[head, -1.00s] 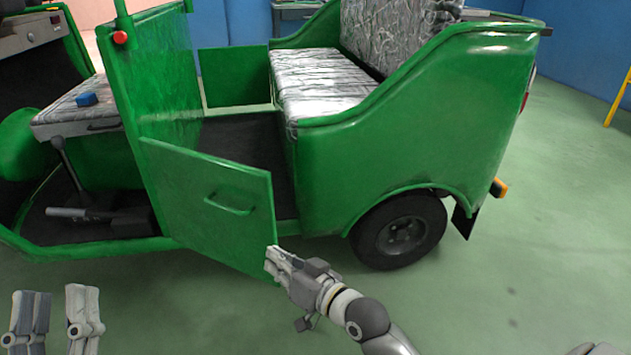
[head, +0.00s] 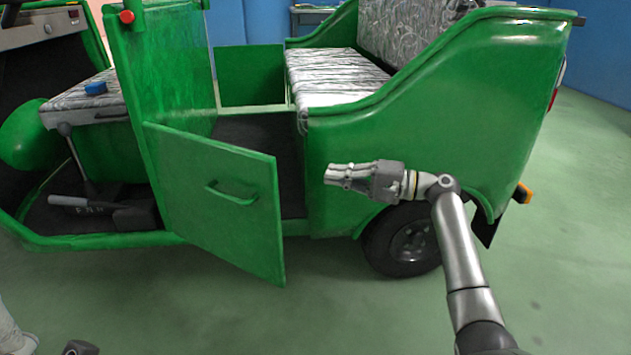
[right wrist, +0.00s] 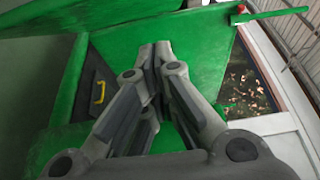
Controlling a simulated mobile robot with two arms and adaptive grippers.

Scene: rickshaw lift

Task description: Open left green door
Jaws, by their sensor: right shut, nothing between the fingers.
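The green door (head: 218,222) of the rickshaw stands swung outward from the body, with the doorway and dark floor showing behind it. Its handle (head: 232,194) is on the face turned to me. My right gripper (head: 328,174) is shut and empty, to the right of the door's free edge and in front of the rear green body panel, apart from the handle. In the right wrist view the shut fingers (right wrist: 155,50) point toward green surfaces. My left gripper does not clearly show; only a small dark part is at the bottom left of the head view.
The rickshaw's rear body (head: 430,110) and rear wheel (head: 405,240) stand close behind my right arm. A patterned rear seat (head: 335,75) is inside. A blue object (head: 95,88) lies on the front seat. The green floor in front is clear.

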